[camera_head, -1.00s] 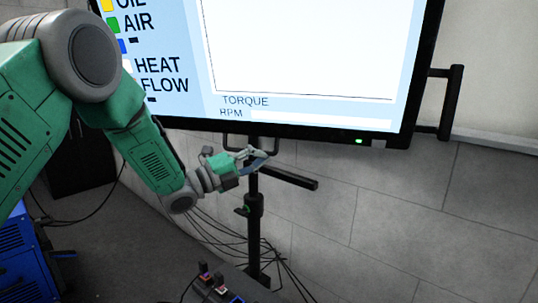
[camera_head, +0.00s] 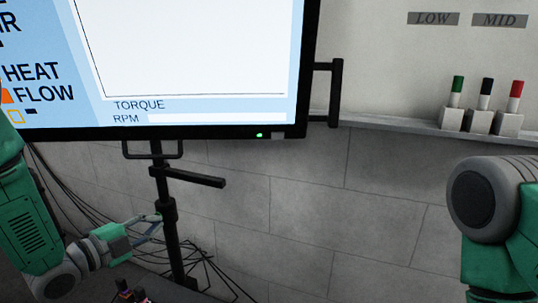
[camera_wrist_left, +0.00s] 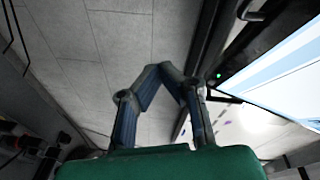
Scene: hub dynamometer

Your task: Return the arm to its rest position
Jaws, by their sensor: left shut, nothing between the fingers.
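My left arm, green and grey, comes in at the lower left of the head view. Its gripper (camera_head: 152,226) is low, in front of or beside the black monitor stand (camera_head: 164,205); I cannot tell whether they touch. In the left wrist view its two bluish fingers (camera_wrist_left: 160,72) meet at the tips, shut with nothing between them. Part of my right arm (camera_head: 500,215) shows at the right edge of the head view; its gripper is out of view.
A large monitor (camera_head: 200,60) with torque and RPM labels fills the upper left. Green, black and red markers or handles (camera_head: 486,95) stand in light blocks on a ledge at right. Cables (camera_head: 70,205) hang behind my left arm.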

